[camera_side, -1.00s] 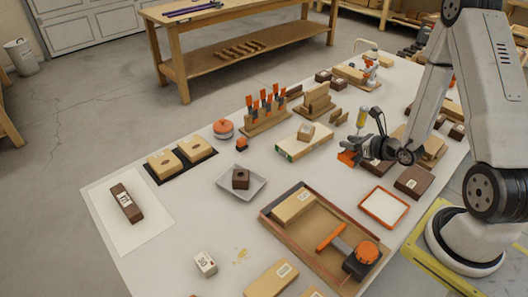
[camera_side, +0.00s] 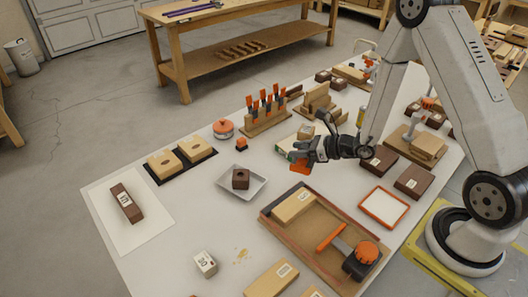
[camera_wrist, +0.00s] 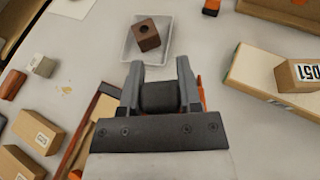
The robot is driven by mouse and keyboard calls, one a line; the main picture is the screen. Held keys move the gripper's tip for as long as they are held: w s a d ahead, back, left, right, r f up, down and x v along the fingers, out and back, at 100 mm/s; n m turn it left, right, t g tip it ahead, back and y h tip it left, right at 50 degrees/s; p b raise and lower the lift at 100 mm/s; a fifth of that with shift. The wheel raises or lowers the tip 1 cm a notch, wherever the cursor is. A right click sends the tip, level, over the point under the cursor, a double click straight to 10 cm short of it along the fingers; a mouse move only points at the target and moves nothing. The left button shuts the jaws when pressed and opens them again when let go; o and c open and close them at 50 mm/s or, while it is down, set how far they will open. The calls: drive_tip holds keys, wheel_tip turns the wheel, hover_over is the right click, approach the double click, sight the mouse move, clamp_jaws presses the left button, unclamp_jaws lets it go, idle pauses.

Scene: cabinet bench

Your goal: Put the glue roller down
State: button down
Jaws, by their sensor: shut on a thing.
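My gripper (camera_side: 304,156) is shut on a dark and orange thing, which I take to be the glue roller (camera_side: 299,168). It is held above the bench, between the white dish (camera_side: 262,190) and the long pale box. In the wrist view, a dark rounded part of the glue roller (camera_wrist: 158,97) sits between the two fingers, with an orange edge showing at right. The rest of it is hidden by my gripper. The dish (camera_wrist: 128,52) with a brown holed block (camera_wrist: 147,37) lies beyond the fingertips.
A wooden tray (camera_side: 284,241) holds a wood block and another orange-and-black tool (camera_side: 360,262). An orange-rimmed white tray (camera_side: 384,207) stands to its right. Orange clamps (camera_side: 264,107) stand behind. Bare bench lies around the dish and left of the wooden tray.

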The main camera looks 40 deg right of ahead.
drive_tip(key=a+r+n+g+y, duration=0.1)
drive_tip(key=a+n+g+y, duration=0.2)
drive_tip(key=a, duration=1)
drive_tip(key=s+a+r+n+g+y, duration=0.1)
drive_tip(key=a+n+g+y, duration=0.2)
drive_tip(key=a, duration=1)
drive_tip(key=shift+s+a+r+n+g, duration=0.2)
drive_tip(key=shift+a+n+g, duration=0.3)
drive_tip(key=shift+n, duration=0.7)
drive_tip(key=shift+d+f, duration=0.1)
drive_tip(key=shift+w+a+f, duration=0.95)
drive_tip(key=shift+w+f, duration=0.65)
drive_tip(key=shift+w, duration=0.45)
drive_tip(key=shift+w+a+f, duration=0.9)
drive_tip(key=shift+w+f, duration=0.65)
drive_tip(key=shift+w, duration=0.5)
drive_tip(key=shift+w+a+f, duration=0.95)
drive_tip(key=shift+w+f, duration=0.65)
drive_tip(key=shift+w, duration=0.45)
drive_tip(key=shift+w+f, duration=0.1)
drive_tip(key=shift+f, duration=1.65)
drive_tip(key=shift+f, duration=0.1)
